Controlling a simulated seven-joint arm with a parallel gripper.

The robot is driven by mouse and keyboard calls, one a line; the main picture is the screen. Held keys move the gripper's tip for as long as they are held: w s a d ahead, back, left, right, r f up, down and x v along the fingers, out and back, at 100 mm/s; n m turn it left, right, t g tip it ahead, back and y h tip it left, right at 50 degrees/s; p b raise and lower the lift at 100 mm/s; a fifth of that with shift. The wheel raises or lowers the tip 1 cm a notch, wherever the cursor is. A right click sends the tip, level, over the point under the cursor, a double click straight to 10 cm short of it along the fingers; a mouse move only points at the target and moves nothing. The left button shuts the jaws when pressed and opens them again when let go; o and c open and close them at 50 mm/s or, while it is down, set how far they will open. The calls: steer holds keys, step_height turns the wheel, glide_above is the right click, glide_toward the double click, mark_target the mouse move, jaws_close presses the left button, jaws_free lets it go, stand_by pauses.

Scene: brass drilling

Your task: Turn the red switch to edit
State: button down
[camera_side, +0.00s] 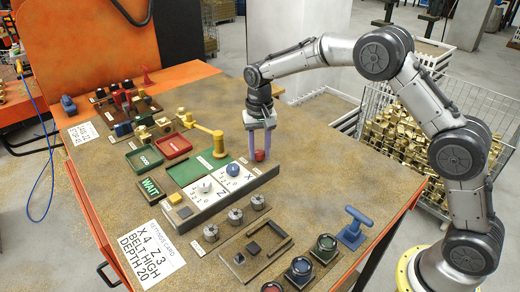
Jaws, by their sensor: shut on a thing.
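The red switch shows as a small round red knob (260,155) on the dusty table, just behind the panel with the white dials. My gripper (259,154) points down over it, with its two purple fingers on either side, shut on the knob. The fingers hide part of the knob, and any mark on it is too small to read. Small pale labels lie to its left, also too small to read, so I cannot tell which way the switch is turned.
A dial panel (205,203) with a blue and a white knob stands in front of my gripper. A yellow lever (218,142) and green and red trays (145,158) are to the left. A blue T-handle (353,226) stands at the right front. Table behind my gripper is clear.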

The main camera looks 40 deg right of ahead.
mark_target(260, 154)
steer(key=shift+r+m, duration=0.15)
steer(key=shift+m, duration=0.45)
steer(key=c, duration=0.5)
jaws_free()
step_height(260, 154, up, 14)
steer(key=shift+f, duration=0.15)
